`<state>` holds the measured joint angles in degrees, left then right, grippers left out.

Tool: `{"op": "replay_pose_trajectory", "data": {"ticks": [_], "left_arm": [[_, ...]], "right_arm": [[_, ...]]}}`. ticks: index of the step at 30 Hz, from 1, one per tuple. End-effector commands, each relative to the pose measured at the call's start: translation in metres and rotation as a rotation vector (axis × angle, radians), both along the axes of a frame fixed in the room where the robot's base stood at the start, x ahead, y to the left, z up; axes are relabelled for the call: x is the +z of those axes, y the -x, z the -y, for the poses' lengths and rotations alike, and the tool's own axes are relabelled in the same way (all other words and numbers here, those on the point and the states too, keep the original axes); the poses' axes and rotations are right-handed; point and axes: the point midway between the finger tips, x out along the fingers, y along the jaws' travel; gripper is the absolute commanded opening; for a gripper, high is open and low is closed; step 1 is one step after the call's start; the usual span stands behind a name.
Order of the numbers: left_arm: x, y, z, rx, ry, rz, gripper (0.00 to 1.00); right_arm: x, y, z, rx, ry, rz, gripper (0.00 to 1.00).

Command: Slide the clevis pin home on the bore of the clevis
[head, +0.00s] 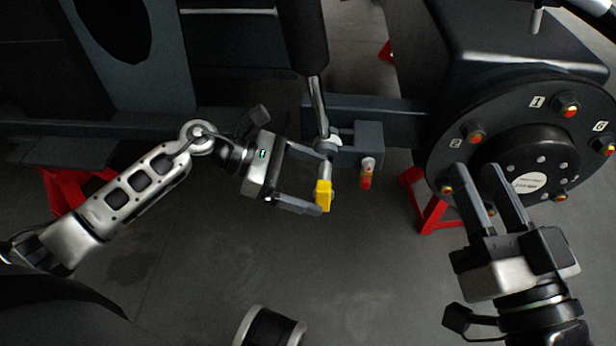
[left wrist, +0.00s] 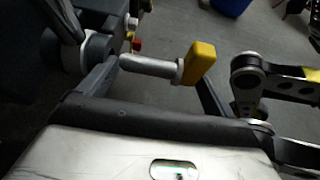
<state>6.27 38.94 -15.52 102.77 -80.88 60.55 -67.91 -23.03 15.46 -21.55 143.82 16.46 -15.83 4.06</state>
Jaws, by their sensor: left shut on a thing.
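The clevis pin has a grey shank and a yellow head (head: 323,195). In the left wrist view its shank (left wrist: 150,67) lies across between the fingers, with the yellow head (left wrist: 200,62) at the right. My left gripper (head: 321,180) is shut on the pin. The pin's far end points at the clevis (head: 333,141) at the lower end of the cylinder rod; whether its tip is inside the bore is hidden. My right gripper (head: 478,168) is in front of the wheel hub, its fingers apart with nothing visible between them.
A dark bracket (head: 368,135) with a red-tipped fitting (head: 367,178) sits just right of the clevis. The round hub (head: 450,130) with numbered studs fills the right side. Red stands (head: 432,205) are on the floor. The floor (head: 200,260) below the left gripper is mostly clear.

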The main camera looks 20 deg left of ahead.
Motion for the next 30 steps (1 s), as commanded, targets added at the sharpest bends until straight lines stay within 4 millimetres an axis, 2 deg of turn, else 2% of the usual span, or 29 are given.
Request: {"op": "replay_pose_trajectory", "data": {"ticks": [18, 30], "left_arm": [[0.002, -0.002, -0.001, 0.005, 0.002, 0.005, 0.59], [0.002, 0.016, 0.005, 0.002, 0.002, 0.003, 0.59]], "right_arm": [[-0.005, 0.0, 0.0, 0.0, 0.0, -0.005, 0.36], [0.003, 0.0, 0.0, 0.0, 0.0, -0.002, 0.36]]}}
